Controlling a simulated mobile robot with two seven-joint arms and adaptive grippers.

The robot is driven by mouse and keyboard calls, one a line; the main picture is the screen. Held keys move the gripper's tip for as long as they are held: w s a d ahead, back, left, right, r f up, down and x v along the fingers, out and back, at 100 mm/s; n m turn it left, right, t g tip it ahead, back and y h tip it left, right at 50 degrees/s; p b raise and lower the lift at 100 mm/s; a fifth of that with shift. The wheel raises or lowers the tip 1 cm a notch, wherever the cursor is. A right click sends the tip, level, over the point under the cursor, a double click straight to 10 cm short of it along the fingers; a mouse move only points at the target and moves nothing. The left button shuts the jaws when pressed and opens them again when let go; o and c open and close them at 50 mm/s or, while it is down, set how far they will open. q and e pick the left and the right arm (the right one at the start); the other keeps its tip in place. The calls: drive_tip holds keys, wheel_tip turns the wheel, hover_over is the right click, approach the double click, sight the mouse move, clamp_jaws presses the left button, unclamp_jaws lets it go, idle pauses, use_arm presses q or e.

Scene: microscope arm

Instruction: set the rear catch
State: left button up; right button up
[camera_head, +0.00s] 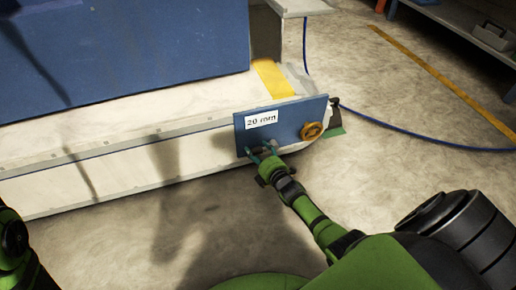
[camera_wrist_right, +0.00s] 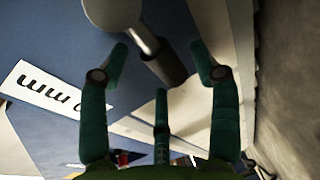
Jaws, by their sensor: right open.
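A blue panel (camera_head: 285,128) with a white "20 mm" label (camera_head: 261,120) stands at the end of a long cream base. My right gripper (camera_head: 258,153) is at the panel's lower left edge. In the right wrist view, a catch-like lever (camera_wrist_right: 152,45), with a pale round hub, metal rod and dark grey tip, lies between the spread fingers of this gripper (camera_wrist_right: 160,58). The fingers are open, one on each side of the dark tip, with a third finger below. In the head view the gripper mostly hides the lever. My left gripper is out of view.
A brass-coloured knob (camera_head: 311,131) sits on the panel's right side. The cream base (camera_head: 110,165) runs left under a large blue housing (camera_head: 120,55). A blue cable (camera_head: 410,132) lies on the otherwise mostly clear floor. A grey bench (camera_head: 490,38) stands at the upper right.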

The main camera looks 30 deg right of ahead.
wheel_tip(320, 180, up, 9)
drive_tip(key=shift+r, duration=0.2)
drive_tip(key=shift+w+r, duration=0.1)
drive_tip(key=shift+r, duration=0.3)
drive_tip(key=shift+a, duration=0.1)
drive_tip(key=p, duration=0.4)
approach(252, 126)
drive_tip(key=shift+s+f, duration=0.9)
drive_tip(key=shift+s, duration=0.3)
